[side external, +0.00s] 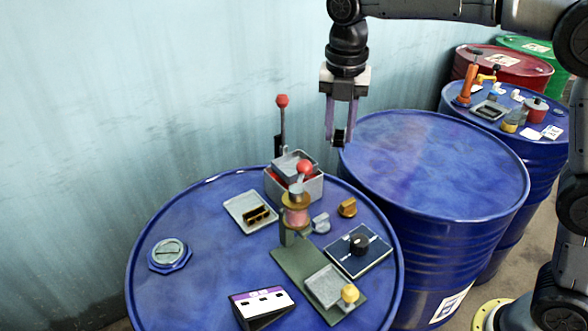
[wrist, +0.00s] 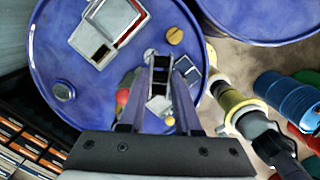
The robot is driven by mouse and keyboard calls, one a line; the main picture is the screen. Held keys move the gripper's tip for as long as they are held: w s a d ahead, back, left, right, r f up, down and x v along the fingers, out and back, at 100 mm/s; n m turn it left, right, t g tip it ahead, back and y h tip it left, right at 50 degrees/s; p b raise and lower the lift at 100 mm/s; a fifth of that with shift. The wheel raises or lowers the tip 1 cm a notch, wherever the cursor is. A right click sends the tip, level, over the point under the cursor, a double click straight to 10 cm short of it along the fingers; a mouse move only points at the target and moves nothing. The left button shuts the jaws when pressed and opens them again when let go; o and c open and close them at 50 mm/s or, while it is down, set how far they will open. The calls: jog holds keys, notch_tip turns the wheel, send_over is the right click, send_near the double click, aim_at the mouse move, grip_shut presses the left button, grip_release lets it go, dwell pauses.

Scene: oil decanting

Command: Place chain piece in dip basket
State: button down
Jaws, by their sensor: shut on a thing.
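My gripper (side external: 340,128) hangs in the air, pointing down, above and to the right of the grey box on the near blue drum. It is shut on a small dark chain piece (side external: 339,138), held between the fingertips. The chain piece (wrist: 160,63) also shows in the wrist view between the two fingers (wrist: 161,68). The dip basket looks to be the smaller grey tray (side external: 290,163) at the top of the grey open box (side external: 312,190). The box also shows in the wrist view (wrist: 88,42), with red inside. The basket's floor is hard to see.
A tall red-knobbed lever (side external: 282,101) rises behind the box. A small tray (side external: 249,212), a dial panel (side external: 345,258) and a purple-white box (side external: 262,305) lie nearby. The neighbouring drum top (side external: 435,165) is bare.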

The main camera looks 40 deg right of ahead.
jog(key=s, duration=0.1)
send_over(294, 169)
jog(key=f, duration=0.9)
jog(key=shift+s+f, duration=0.15)
jog(key=shift+s, duration=0.05)
jog(key=shift+w+f, duration=0.15)
jog(key=shift+f, duration=1.55)
jog(key=shift+f, duration=0.15)
jog(key=c, duration=0.6)
grip_release()
notch_tip(294, 169, up, 12)
jog(key=shift+s+a, duration=0.45)
